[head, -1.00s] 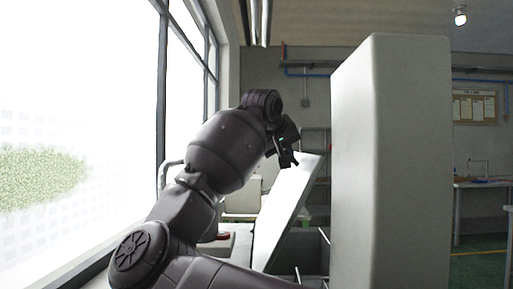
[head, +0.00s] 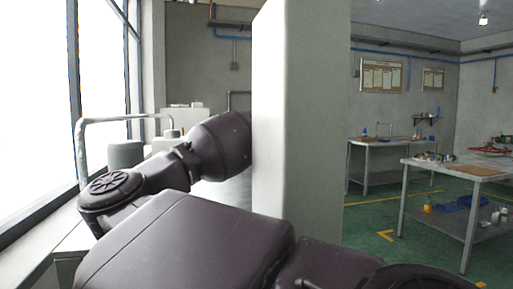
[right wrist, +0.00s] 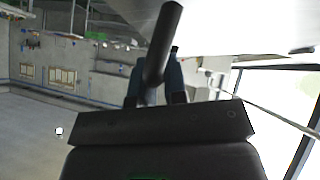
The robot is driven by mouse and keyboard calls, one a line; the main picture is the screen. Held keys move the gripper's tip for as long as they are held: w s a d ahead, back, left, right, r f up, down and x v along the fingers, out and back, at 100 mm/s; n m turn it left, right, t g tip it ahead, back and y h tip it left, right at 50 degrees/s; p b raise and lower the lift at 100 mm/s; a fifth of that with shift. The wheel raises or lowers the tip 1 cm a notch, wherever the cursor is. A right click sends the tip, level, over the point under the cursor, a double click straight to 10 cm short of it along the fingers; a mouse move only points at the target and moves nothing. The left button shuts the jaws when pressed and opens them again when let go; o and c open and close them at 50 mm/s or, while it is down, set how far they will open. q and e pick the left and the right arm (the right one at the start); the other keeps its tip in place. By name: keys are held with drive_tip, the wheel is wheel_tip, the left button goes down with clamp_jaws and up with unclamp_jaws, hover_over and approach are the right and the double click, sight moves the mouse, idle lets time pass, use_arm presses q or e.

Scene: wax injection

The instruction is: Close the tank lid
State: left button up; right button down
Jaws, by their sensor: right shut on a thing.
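In the right wrist view, my right gripper (right wrist: 154,90) is shut on a dark round bar, which looks like the lid's handle (right wrist: 163,42). A pale flat surface (right wrist: 235,22), likely the tank lid, fills the upper part of that view beside the bar. In the head view, a small pale patch (head: 234,190), perhaps the lid or tank top, shows between my arm and a tall white column. The lid's angle cannot be told. My dark arm runs behind the column, which hides its gripper there. My left gripper is in neither view.
The tall white column (head: 298,120) stands close, blocking the middle of the head view. A grey bent pipe (head: 80,150) and a grey cylinder (head: 125,154) stand by the window. Worktables (head: 455,175) are at the right, with open green floor before them.

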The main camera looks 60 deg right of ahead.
drive_tip(key=shift+s+d+f, duration=0.1)
drive_tip(key=shift+d+f, duration=0.05)
drive_tip(key=shift+f, duration=0.4)
drive_tip(key=shift+s+d+f, duration=0.1)
drive_tip(key=shift+f, duration=0.4)
drive_tip(key=shift+s+d+f+b, duration=0.15)
drive_tip(key=shift+f+b, duration=0.15)
drive_tip(key=shift+f, duration=0.2)
drive_tip(key=c, duration=1.4)
unclamp_jaws()
drive_tip(key=shift+c, duration=0.2)
